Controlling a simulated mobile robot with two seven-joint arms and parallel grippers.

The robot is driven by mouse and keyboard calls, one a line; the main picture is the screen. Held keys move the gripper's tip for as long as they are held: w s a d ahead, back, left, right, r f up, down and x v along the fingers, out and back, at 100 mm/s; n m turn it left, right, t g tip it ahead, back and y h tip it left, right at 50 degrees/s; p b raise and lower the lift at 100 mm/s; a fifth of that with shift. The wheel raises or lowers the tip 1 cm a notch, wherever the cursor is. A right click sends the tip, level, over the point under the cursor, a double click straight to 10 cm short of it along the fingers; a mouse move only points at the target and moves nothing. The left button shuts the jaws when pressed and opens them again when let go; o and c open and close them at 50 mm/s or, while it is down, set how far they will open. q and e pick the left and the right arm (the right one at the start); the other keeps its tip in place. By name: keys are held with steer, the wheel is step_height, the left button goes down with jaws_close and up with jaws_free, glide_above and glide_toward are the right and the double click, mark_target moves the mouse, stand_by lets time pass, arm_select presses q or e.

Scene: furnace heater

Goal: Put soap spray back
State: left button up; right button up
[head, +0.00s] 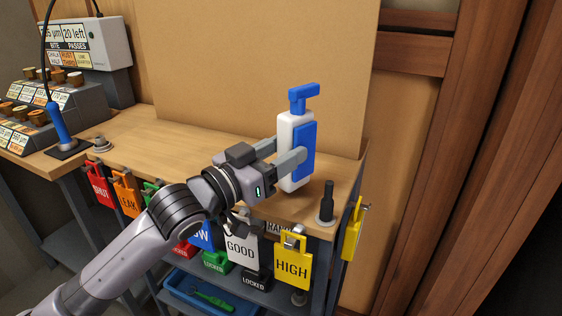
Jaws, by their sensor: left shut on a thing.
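The soap spray (284,165) is a white bottle with a blue side panel and a blue spray head. It is upright at the right end of the wooden workbench (190,137). My left gripper (285,154) comes in from the left and is shut on the bottle's middle. The bottle's base is at or just above the bench top; I cannot tell whether it touches. Part of the bottle is hidden behind the gripper fingers. My right gripper is not in view.
A black peg on a round base (326,204) stands at the bench's front right corner. Coloured tags, including a yellow HIGH tag (292,262), hang along the front edge. A blue-handled tool (59,125) stands at the left. The bench's middle is clear.

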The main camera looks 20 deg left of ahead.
arm_select(q)
steer(key=shift+f, duration=0.45)
steer(key=shift+o, duration=1)
steer(key=shift+f, duration=0.25)
steer(key=o, duration=0.4)
